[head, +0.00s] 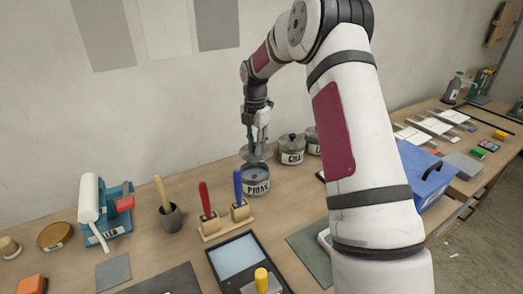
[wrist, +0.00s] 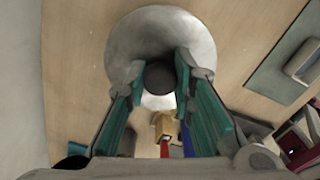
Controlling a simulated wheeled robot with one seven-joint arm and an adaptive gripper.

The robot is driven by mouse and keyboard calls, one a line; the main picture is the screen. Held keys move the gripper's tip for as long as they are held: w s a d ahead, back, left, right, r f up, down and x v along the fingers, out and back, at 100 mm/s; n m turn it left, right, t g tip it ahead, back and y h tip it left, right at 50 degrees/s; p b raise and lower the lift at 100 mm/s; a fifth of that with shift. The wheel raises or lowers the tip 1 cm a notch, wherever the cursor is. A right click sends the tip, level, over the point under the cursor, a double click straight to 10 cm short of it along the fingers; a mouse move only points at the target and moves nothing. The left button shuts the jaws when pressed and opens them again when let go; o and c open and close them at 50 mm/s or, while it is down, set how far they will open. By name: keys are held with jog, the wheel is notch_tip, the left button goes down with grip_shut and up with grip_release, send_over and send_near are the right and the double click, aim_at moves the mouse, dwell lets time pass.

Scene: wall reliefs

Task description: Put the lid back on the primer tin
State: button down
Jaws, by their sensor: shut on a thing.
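The primer tin (head: 257,184) stands open on the bench in the head view, its label partly readable. My gripper (head: 260,143) is shut on the dark knob (wrist: 160,75) of a round grey lid (head: 250,153).
Two lidded tins, one marked like chalk (head: 292,150) and another (head: 313,141), stand right of the primer tin. Red (head: 207,205) and blue (head: 238,190) handled tools in wooden blocks stand in front. The wall is close behind.

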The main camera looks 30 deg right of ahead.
jog(key=shift+w+a+f, duration=0.2)
jog(key=shift+a+f, duration=0.15)
jog(key=shift+f, duration=0.55)
jog(key=shift+f+b, duration=0.3)
jog(key=shift+f, duration=2)
jog(key=shift+f, duration=0.15)
dwell(0.3)
jog(key=c, duration=0.8)
grip_release()
jog(key=shift+r, duration=3.55)
